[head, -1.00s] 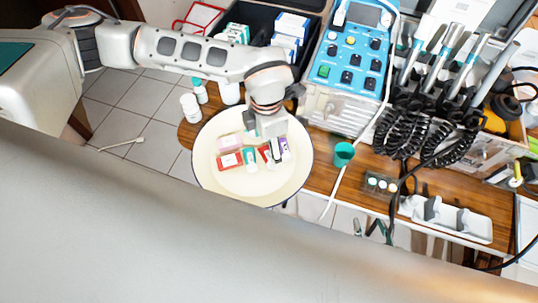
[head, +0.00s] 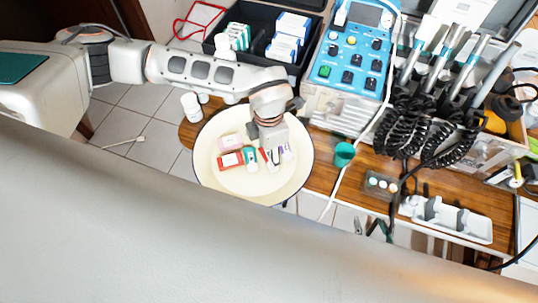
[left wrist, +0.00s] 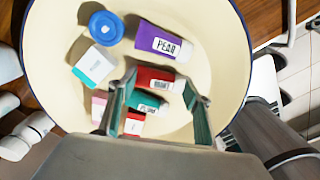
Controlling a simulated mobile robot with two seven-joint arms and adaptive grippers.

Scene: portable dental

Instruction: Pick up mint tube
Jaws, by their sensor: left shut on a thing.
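A mint tube, teal with a white label (left wrist: 147,101), lies between the fingers of my left gripper (left wrist: 159,80) in the left wrist view. The label print is too small to read surely. A red tube (left wrist: 153,77) lies close by at the fingertips. A purple tube marked PEAR (left wrist: 165,40), a white and teal box (left wrist: 94,66) and a blue-capped item (left wrist: 105,27) are also on the plate. My right gripper is not in view.
White bottles (head: 191,105) stand behind the plate at left. A blue control unit (head: 345,70) and a black crate (head: 240,48) stand behind. A green cup (head: 344,154) and white cable are to the right. The table edge is just in front.

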